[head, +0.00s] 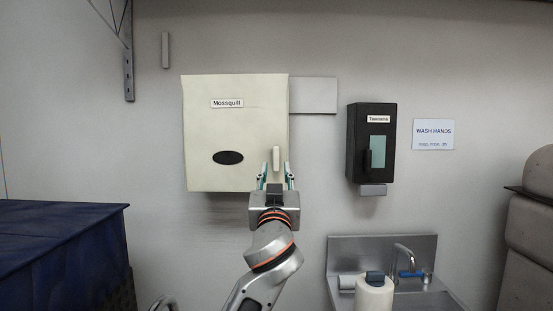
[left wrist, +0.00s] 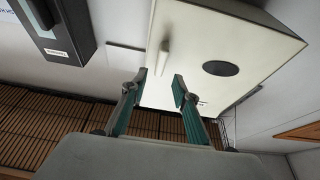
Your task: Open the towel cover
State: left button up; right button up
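The towel cover (head: 235,130) is a cream box on the wall, labelled "Mossquill", with a dark oval on its front. A pale upright handle (head: 276,160) stands near its lower right edge. The cover looks shut in the head view. My left gripper (head: 276,176) is open, its two teal fingers apart on either side of the handle's lower part in that view. In the left wrist view the cover (left wrist: 260,45) and handle (left wrist: 162,58) lie beyond the open fingertips (left wrist: 158,85), with nothing visible between them. My right gripper is not in view.
A black dispenser (head: 372,144) hangs right of the cover, beside a "WASH HANDS" sign (head: 433,134). A dark blue box (head: 60,250) stands at lower left.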

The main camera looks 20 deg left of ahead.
aim_at(276, 158)
pick_arm(q)
jog(key=p+x, duration=0.1)
jog(key=x, duration=0.6)
jog(key=shift+f, duration=0.1)
grip_shut()
